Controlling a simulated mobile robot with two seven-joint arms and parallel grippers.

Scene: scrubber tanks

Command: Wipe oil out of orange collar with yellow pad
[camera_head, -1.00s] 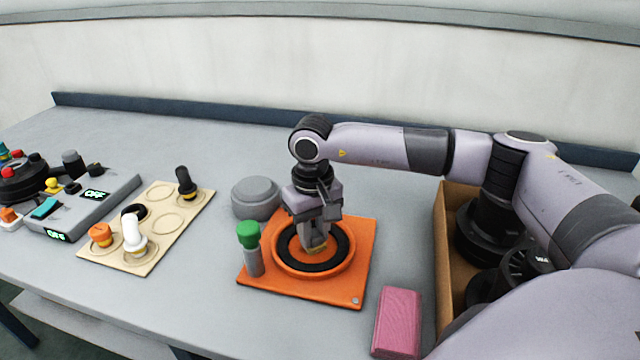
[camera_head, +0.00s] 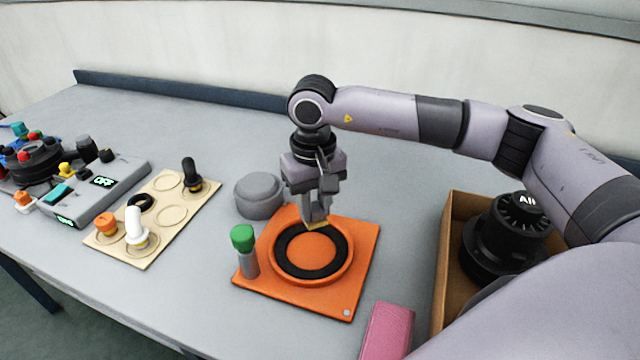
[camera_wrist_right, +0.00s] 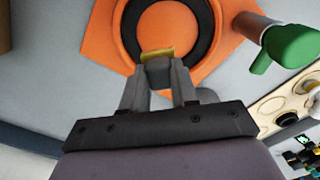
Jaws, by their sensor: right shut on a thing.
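The orange collar (camera_head: 348,268) is a round raised ring on a square orange plate on the table. A black ring of oil (camera_head: 283,263) lies inside it around an orange centre. My right gripper (camera_head: 316,222) is shut on the yellow pad (camera_head: 317,226), at the far side of the collar. The right wrist view shows the pad (camera_wrist_right: 157,54) at the fingertips, over the near part of the dark ring (camera_wrist_right: 203,30). Whether the pad touches the ring is unclear. My left gripper is not in view.
A green-capped bottle (camera_head: 245,250) stands at the plate's left edge and a grey round lid (camera_head: 258,195) behind it. A pink block (camera_head: 388,332) lies front right, beside a cardboard box (camera_head: 450,230). A beige board (camera_head: 150,220) with knobs and a grey control box (camera_head: 95,195) are left.

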